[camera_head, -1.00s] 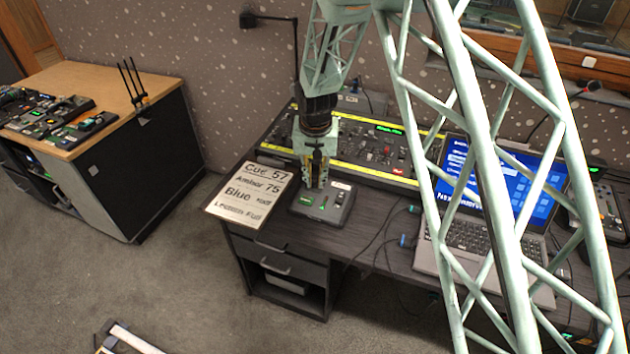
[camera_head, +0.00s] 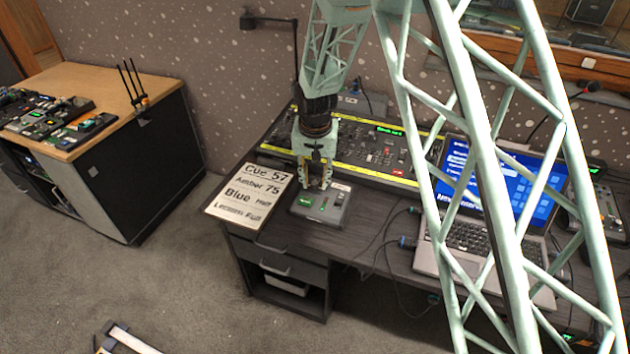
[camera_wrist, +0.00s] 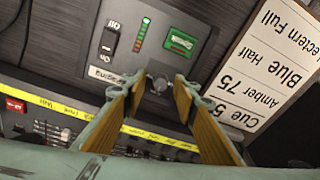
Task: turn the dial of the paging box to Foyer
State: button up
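In the wrist view the paging box (camera_wrist: 172,15) appears upside down, with a green display (camera_wrist: 181,42), a lit level strip, an On/Off switch and a "Paging" label. Its round dark dial (camera_wrist: 160,84) lies near the box's lower edge there. My gripper (camera_head: 317,187) points down over the back of the box. Its fingers (camera_wrist: 151,88) are open, one on each side of the dial, with no clear contact. The display text and dial setting are unreadable.
A lighting console (camera_head: 370,146) with yellow strips stands right behind the box. A cue sheet (camera_head: 248,194) lies to the left. A laptop (camera_head: 465,238) and cables are to the right. A separate wooden-topped cabinet (camera_head: 110,78) stands at the far left.

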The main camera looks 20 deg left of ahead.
aim_at(315, 193)
jog(key=shift+r, duration=0.1)
notch_tip(315, 193, up, 12)
jog(key=s, duration=0.2)
jog(key=shift+d, duration=0.3)
dwell(0.5)
dwell(0.5)
